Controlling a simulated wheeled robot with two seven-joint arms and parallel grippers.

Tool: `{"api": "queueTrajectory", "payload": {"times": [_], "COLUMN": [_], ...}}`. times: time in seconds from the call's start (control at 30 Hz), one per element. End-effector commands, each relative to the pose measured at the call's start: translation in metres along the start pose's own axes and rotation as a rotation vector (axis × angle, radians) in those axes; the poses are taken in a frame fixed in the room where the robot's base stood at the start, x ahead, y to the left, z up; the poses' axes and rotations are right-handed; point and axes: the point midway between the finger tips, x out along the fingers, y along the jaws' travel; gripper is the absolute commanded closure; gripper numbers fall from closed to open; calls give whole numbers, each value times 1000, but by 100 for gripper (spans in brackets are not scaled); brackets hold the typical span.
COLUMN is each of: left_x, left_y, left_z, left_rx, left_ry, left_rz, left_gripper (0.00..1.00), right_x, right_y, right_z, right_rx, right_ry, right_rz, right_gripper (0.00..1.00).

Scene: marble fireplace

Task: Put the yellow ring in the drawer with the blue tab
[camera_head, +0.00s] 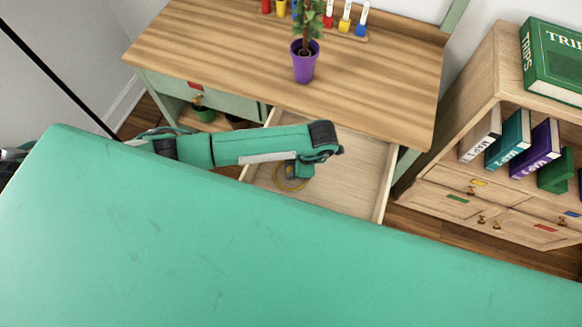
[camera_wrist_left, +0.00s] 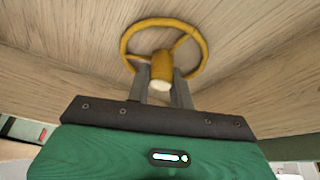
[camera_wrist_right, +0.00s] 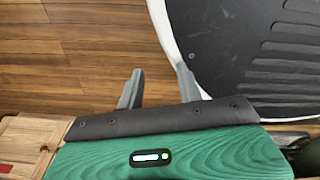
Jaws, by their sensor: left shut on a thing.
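The yellow ring (camera_head: 291,184) is inside the open wooden drawer (camera_head: 347,178) under the desk. My left gripper (camera_head: 298,172) reaches down into this drawer. In the left wrist view, the ring (camera_wrist_left: 204,48) has spokes and a thick stub, and the fingers (camera_wrist_left: 161,80) are shut on the stub. The ring is close to the pale drawer boards; I cannot tell if it touches them. The front of the open drawer is hidden, so its tab does not show. My right gripper (camera_wrist_right: 158,84) is open and empty above the floor, out of the head view.
The desk top (camera_head: 200,40) bears a purple plant pot (camera_head: 304,64). A closed drawer with a red tab (camera_head: 195,86) is left of the open one. A bookcase (camera_head: 480,90) with small tabbed drawers stands right. My green body covers the foreground.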

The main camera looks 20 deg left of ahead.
Motion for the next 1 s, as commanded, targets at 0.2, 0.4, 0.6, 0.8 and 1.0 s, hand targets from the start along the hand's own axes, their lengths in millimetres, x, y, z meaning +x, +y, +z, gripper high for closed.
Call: {"api": "queueTrajectory", "payload": {"times": [0.2,0.4,0.6,0.8,1.0], "left_x": [3,2,1,-21,-69], "left_y": [0,0,0,1,2], "left_z": [1,1,0,1,1], "left_rx": [-1,-1,0,0,0], "left_ry": [0,0,0,-3,-4], "left_rz": [0,0,0,3,4], "left_gripper": [72,56,56,56,56], "right_x": [1,0,-1,3,6], "right_y": [-3,-8,-11,-12,-10], "right_z": [-6,-14,-15,-7,-10], "right_rx": [2,5,7,7,6], "right_ry": [7,19,20,7,7], "right_rz": [-3,-8,-12,-13,-11], "right_gripper": [64,64,64,64,64]}}
